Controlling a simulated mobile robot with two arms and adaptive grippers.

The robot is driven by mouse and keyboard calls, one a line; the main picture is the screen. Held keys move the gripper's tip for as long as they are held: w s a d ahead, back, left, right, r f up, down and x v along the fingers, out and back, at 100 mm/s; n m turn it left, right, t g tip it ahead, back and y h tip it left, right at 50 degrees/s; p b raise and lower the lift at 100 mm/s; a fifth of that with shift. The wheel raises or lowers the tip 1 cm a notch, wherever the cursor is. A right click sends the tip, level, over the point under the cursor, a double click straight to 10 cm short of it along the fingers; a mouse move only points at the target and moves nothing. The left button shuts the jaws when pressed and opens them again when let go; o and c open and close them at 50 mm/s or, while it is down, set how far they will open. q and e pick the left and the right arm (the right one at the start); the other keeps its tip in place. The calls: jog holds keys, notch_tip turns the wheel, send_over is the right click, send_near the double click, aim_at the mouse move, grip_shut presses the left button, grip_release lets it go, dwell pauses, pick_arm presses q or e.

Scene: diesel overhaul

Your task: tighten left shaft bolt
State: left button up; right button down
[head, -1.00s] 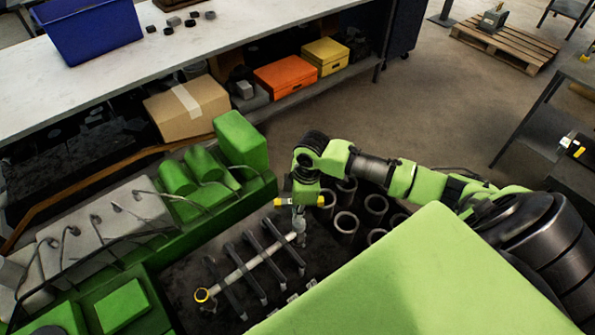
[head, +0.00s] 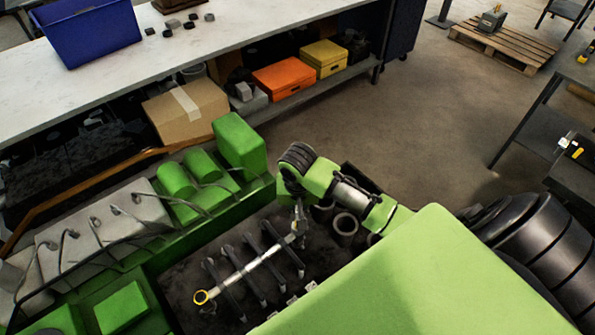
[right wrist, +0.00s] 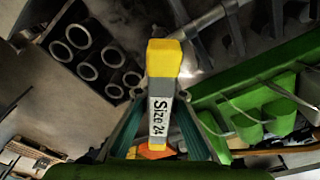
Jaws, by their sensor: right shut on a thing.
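My right gripper (head: 299,216) is above the far right end of the pale shaft (head: 250,267). It is shut on a yellow and grey tool labelled "Size 24" (right wrist: 161,82), which stands between its two teal fingers in the right wrist view. In the head view the tool is hard to make out. The shaft lies in the dark engine bay with several dark rocker arms (head: 278,233) across it. I cannot make out a bolt. My left gripper is not in view.
Dark open cylinders (head: 345,224) stand beside my right arm. The green engine side with rounded covers (head: 174,180) borders the bay on the left. A white workbench (head: 200,48) with a blue bin (head: 92,36) is behind.

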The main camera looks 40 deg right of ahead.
jog(key=m, duration=0.4)
jog(key=shift+a+g, duration=0.1)
jog(key=shift+g, duration=0.2)
jog(key=m, duration=0.3)
jog(key=shift+m+h, duration=0.3)
jog(key=shift+d, duration=0.2)
